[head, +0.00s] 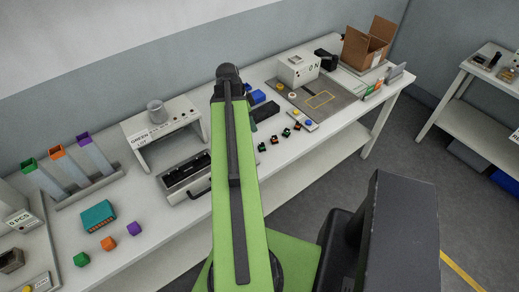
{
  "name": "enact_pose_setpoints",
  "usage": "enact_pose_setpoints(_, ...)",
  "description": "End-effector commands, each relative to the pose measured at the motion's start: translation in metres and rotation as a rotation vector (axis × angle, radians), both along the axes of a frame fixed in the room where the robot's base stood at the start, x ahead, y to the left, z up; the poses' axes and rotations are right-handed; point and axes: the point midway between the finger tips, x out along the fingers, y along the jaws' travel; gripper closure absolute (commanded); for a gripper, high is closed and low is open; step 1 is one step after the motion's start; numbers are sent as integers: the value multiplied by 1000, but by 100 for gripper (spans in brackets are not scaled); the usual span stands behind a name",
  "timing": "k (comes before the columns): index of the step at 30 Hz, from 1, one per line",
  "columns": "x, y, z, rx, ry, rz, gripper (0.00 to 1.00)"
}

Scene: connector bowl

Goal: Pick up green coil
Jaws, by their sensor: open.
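Several small dark pieces with coloured parts lie in a slanting row near the front edge of the long white table, just right of my arm. The nearest small piece (262,147) shows a little green, but it is too small to tell whether it is the green coil. Another piece in the row (286,133) also looks partly green, and the far one (298,127) shows red or orange. My green arm link rises through the middle of the head view and ends in a dark joint. My gripper does not show; the arm may hide it.
A white stand (190,108) marked "GREEN" carries a grey round container (156,112). A black-and-grey case (181,174) lies before it. A grey mat (337,108) and cardboard box (369,45) are farther right.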

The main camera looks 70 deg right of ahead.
Motion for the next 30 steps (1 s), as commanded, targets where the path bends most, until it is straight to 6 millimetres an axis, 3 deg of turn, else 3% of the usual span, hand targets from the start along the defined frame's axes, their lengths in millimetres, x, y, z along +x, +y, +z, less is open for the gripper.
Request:
enact_pose_setpoints(1, -2, -2, -20, 0, 0, 0, 53)
enact_pose_setpoints(12, -20, -16, -96, 0, 0, 0, 53)
enact_pose_setpoints(21, -24, -19, -104, 0, 0, 1, 53)
enact_pose_setpoints(30, -29, -26, -151, 0, 0, 1, 53)
